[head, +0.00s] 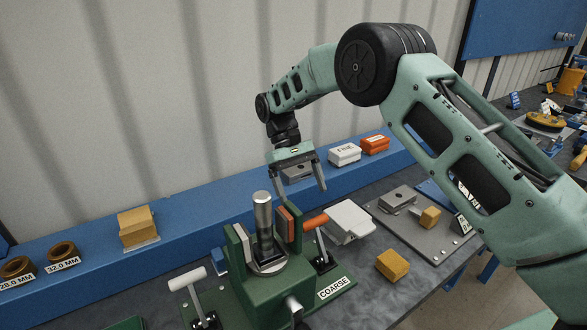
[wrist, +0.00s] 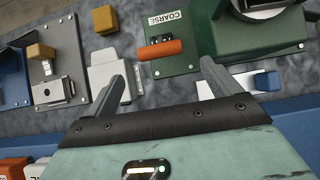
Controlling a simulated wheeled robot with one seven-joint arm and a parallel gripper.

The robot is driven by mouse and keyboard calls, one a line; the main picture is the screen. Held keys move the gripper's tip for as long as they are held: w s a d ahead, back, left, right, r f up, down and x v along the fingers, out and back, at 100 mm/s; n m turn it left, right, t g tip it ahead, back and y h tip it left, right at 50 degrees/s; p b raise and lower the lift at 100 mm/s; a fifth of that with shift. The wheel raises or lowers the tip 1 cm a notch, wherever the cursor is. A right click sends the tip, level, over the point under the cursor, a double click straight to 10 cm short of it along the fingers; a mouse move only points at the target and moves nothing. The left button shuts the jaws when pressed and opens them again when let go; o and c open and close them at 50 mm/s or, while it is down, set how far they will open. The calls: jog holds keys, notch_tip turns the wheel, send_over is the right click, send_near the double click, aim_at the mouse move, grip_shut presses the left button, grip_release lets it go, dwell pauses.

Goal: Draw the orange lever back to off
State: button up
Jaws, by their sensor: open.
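The orange lever (head: 315,222) stands at the right side of the green fixture marked COARSE (head: 264,297), its grip tilted and its dark pivot block below. The wrist view shows its orange grip (wrist: 160,49) lying crosswise, just beyond the fingertips and between their lines. My gripper (head: 303,192) is open and empty, above and behind the lever, pointing down. In the wrist view my gripper (wrist: 162,64) has its two fingers spread wide, apart from the lever. A metal cylinder (head: 263,216) stands upright in the fixture between its jaws.
A white-handled lever (head: 187,279) stands left of the fixture. A pale grey block (head: 350,220) lies close right of the orange lever. A grey plate (head: 410,232) and yellow blocks (head: 392,264) are farther right. A blue shelf (head: 190,208) with labelled parts runs along the back.

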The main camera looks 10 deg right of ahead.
jog(key=v, duration=0.6)
jog(key=shift+w+r+b, duration=0.25)
jog(key=shift+r+b, duration=0.05)
jog(key=shift+b, duration=0.1)
